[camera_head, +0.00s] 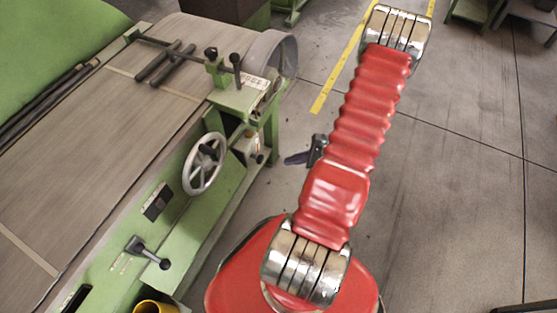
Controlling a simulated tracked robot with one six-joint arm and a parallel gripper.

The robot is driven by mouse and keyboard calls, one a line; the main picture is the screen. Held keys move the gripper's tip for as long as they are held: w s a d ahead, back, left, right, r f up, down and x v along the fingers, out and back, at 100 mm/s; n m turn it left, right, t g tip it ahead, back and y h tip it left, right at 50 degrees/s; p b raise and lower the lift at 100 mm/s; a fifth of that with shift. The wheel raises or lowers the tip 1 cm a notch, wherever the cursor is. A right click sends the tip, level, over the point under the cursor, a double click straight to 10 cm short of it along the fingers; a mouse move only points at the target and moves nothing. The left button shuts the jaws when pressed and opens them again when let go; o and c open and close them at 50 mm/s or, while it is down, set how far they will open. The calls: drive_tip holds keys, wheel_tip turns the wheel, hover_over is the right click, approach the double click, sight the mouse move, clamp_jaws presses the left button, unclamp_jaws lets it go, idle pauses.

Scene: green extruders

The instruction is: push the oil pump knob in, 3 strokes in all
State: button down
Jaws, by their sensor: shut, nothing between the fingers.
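A small dark knob (258,158) sits on a pale unit on the side of the green machine, below the lever block and right of the handwheel. It looks like the oil pump knob; how far in it stands is too small to tell. My gripper (289,160) is the dark shape left of my red arm. Its fingers point left towards the knob and look shut and empty. A gap of floor shows between the fingertips and the knob. My arm hides part of the gripper.
A spoked handwheel (204,164) and a black-knobbed lever (148,252) stick out from the machine's side. A lever block (238,95) stands above the knob. A yellow cylinder (153,307) is at the bottom. Open grey floor (460,190) lies to the right.

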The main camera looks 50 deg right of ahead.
drive_tip(key=a+r+n+g+h, duration=0.1)
drive_tip(key=a+r+n, duration=0.9)
drive_tip(key=r, duration=0.4)
drive_tip(key=a+r+n+g+h, duration=0.1)
drive_tip(key=a+r+n+h, duration=0.1)
drive_tip(key=a+r+n, duration=0.8)
drive_tip(key=a+r+n+g+h, duration=0.1)
drive_tip(key=a+r+n, duration=0.9)
drive_tip(key=r, duration=0.9)
drive_tip(key=shift+s+a+n, duration=0.3)
drive_tip(key=shift+s+a, duration=0.1)
drive_tip(key=shift+a, duration=0.45)
